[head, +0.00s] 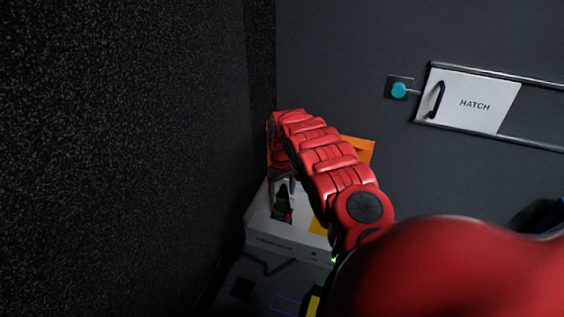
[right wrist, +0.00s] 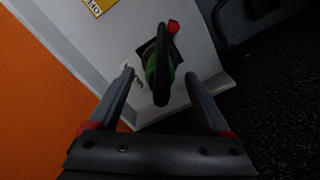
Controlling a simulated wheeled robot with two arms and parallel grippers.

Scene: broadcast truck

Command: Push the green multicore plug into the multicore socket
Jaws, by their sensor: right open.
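The green multicore plug (right wrist: 151,69), with a black handle across its top, stands at a dark square opening in the white box, and it also shows in the head view (head: 281,201). This opening appears to be the multicore socket (right wrist: 177,50); the plug hides most of it, and I cannot tell how deep the plug sits. My right gripper (head: 281,184) is above the plug, pointing down. In the right wrist view its open fingers (right wrist: 159,76) are on either side of the plug, with gaps to both. My left gripper is not in view.
A small red part (right wrist: 173,27) sits beside the opening. The white box (head: 262,228) has an orange panel (head: 358,148) behind it and a yellow label (head: 319,227). A dark speckled wall (head: 120,150) rises close on the left. A white hatch (head: 478,102) is at upper right.

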